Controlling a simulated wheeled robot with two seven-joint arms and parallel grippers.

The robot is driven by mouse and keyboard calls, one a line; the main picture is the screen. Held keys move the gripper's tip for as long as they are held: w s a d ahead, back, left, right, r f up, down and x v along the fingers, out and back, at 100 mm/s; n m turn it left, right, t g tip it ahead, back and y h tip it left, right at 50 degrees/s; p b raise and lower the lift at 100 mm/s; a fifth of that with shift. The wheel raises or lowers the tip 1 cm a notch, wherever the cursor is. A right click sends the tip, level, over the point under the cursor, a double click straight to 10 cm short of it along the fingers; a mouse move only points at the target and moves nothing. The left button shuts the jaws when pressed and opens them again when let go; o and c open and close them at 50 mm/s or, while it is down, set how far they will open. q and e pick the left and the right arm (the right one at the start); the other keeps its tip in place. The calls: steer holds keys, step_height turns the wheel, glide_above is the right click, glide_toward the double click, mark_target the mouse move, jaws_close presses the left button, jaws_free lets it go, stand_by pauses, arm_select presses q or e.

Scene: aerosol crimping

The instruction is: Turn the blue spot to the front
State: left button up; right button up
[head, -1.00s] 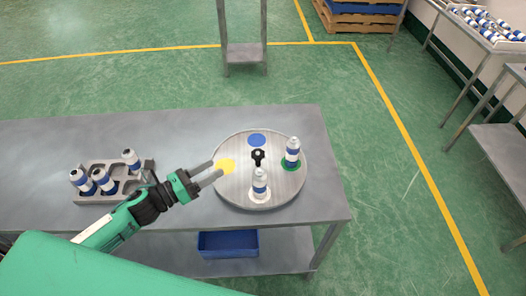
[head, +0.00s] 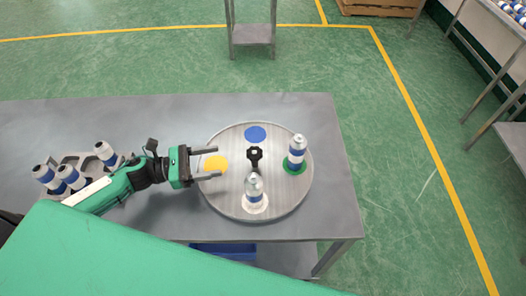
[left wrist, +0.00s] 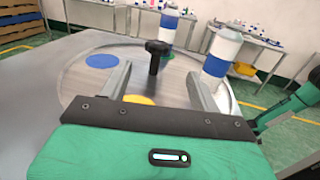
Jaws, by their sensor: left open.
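The round grey turntable (head: 230,198) lies on the table with a black centre knob (head: 254,155). The blue spot (head: 255,133) is bare at its far side. It shows at the left in the left wrist view (left wrist: 102,61). The yellow spot (head: 215,164) is bare on the left. One can (head: 297,152) stands upright on the green spot (head: 296,170) at right; another can (head: 253,188) stands on the white spot (head: 254,207) at the near side. My left gripper (head: 217,163) is open and empty, its fingers over the turntable's left part on either side of the yellow spot. My right gripper is out of view.
A grey tray (head: 83,158) with several blue-and-white cans stands left on the table, partly behind my left arm. A blue bin (head: 222,249) sits below the table. The tabletop beyond the turntable is clear.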

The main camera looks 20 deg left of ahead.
mark_target(260, 151)
arm_select(q)
steer(key=shift+w+f, duration=0.35)
steer(key=shift+f, duration=0.15)
steer(key=shift+w+d, duration=0.1)
steer(key=shift+d+r, duration=0.25)
steer(key=p+x, duration=0.5)
steer(key=x, duration=0.7)
steer(key=shift+r+p, duration=0.1)
steer(key=shift+p, duration=0.2)
steer(key=shift+w+d, duration=0.2)
steer(key=shift+d, duration=0.25)
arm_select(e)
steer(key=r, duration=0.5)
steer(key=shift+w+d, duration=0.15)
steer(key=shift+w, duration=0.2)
